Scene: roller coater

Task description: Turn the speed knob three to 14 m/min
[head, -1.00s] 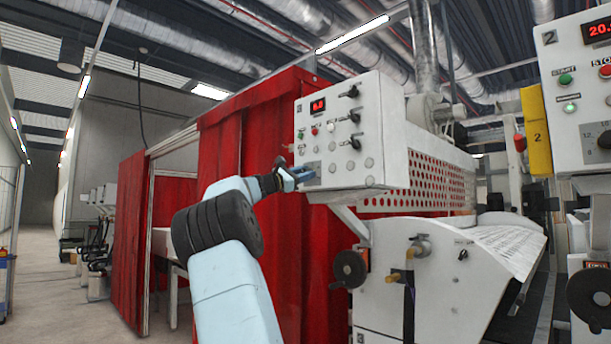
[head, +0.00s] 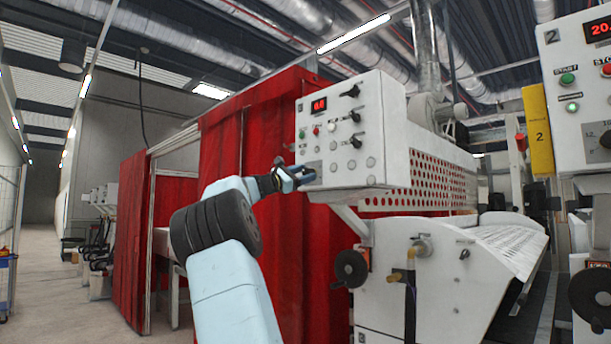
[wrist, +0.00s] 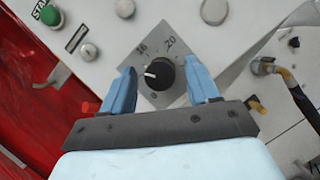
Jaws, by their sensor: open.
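The speed knob (wrist: 160,73) is a round black dial with a white pointer mark on a grey diamond-looking scale plate (wrist: 149,47). The figures 16 and 20 can be read beside it. The pointer is toward the left in the wrist view; the rest of the scale is hard to read. My gripper (wrist: 162,82) is open, with one blue finger on each side of the knob; I cannot tell if they touch it. In the head view my gripper (head: 305,174) is at the lower left of the white control panel (head: 342,100), and hides the knob.
A green START button (wrist: 50,15) and white round buttons lie near the knob. The panel has a red display (head: 319,105) and several black switches. Red curtains (head: 240,150) hang left of the panel. A second panel (head: 580,110) stands at the right.

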